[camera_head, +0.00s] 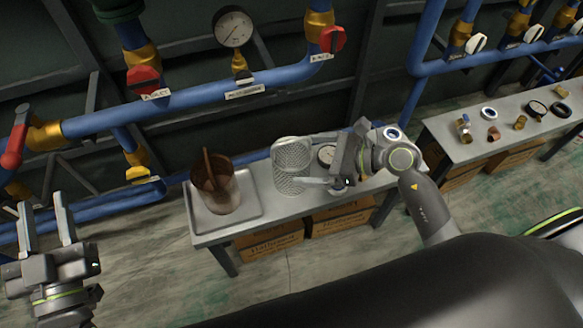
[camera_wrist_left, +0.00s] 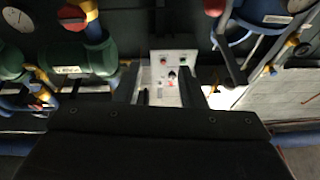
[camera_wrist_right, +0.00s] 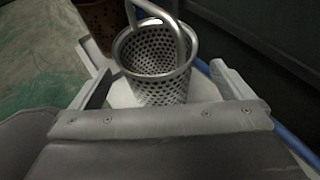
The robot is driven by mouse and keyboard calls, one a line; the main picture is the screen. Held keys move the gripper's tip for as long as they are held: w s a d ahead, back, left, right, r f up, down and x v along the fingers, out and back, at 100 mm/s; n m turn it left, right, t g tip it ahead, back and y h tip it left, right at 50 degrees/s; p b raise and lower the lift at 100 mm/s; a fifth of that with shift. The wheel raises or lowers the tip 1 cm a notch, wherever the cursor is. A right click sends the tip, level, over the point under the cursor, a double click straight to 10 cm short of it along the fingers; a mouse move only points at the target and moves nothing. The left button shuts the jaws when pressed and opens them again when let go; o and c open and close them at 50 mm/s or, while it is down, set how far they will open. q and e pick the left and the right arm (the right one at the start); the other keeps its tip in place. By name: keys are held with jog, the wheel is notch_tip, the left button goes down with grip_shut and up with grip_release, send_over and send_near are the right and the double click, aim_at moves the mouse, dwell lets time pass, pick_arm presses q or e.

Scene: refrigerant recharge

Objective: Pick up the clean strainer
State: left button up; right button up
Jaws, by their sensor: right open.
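The clean strainer (camera_head: 290,158) is a silver perforated basket on the grey bench; it also shows in the right wrist view (camera_wrist_right: 158,88), upright with a bar handle over its open top. My right gripper (camera_head: 292,160) is open, with one finger on each side of the strainer; in the right wrist view (camera_wrist_right: 160,84) gaps show between fingers and basket. A brown, dirty-looking strainer (camera_head: 213,188) stands in a tray at the bench's left end. My left gripper (camera_head: 44,210) is open and empty at the far left, away from the bench.
The tray (camera_head: 251,207) has a raised rim. A second bench (camera_head: 462,153) at right holds several small parts. Blue pipes (camera_head: 190,105) with valves run behind the benches.

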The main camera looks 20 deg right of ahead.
aim_at(291, 159)
jog(key=shift+r+b+x, duration=0.1)
jog(key=shift+b+x, duration=0.2)
jog(key=shift+x, duration=1)
jog(key=shift+r+b+x, duration=0.15)
jog(key=shift+b+x, duration=0.15)
jog(key=shift+x, duration=1.05)
pick_arm(q)
jog(key=s+d+r+m+t+h, duration=0.1)
jog(key=s+r+m+t+h, duration=0.1)
jog(key=r+t, duration=0.3)
jog(key=shift+s+d+r+m+h, duration=0.3)
jog(key=shift+s+d+r, duration=0.1)
jog(key=shift+s+r, duration=0.45)
pick_arm(e)
jog(key=shift+s+a, duration=0.1)
jog(key=shift+a, duration=0.05)
jog(key=c, duration=1.1)
